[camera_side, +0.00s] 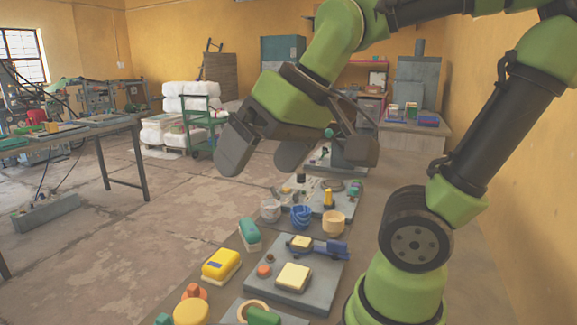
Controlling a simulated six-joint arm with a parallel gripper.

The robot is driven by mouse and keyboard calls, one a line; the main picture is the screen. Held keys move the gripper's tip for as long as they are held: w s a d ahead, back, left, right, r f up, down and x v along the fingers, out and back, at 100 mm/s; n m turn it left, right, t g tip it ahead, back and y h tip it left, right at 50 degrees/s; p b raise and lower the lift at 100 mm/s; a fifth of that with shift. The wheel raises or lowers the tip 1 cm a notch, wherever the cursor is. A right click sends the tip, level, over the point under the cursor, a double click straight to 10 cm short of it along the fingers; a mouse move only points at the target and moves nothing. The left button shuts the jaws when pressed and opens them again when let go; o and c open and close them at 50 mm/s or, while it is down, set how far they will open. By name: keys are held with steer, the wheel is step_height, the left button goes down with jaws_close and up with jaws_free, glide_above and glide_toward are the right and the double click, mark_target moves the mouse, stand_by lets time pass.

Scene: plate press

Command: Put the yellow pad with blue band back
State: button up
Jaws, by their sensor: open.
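The yellow pad with a blue band (221,262) sits on a cream base at the left edge of the bench, in the side view. My gripper (262,163) is open, with its two dark fingers apart and nothing visible between them. It hangs high above the bench, up and to the right of the pad in the picture, well apart from it. A grey plate (283,294) right of the pad carries a larger pale yellow pad (293,277), a smaller pale yellow pad (300,242), an orange knob (264,271) and a blue lever part (332,249).
A teal block (249,233) stands behind the banded pad. Grey, blue and tan bowls (301,217) stand farther back. Round yellow (191,312) and green pieces (263,315) crowd the front. My arm covers the right side. The air between gripper and bench looks clear.

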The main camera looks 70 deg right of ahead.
steer(key=s, duration=0.2)
steer(key=s+a+t, duration=0.1)
steer(key=shift+s+f+y, duration=0.3)
steer(key=shift+s, duration=0.05)
steer(key=shift+c, duration=0.5)
stand_by(0.4)
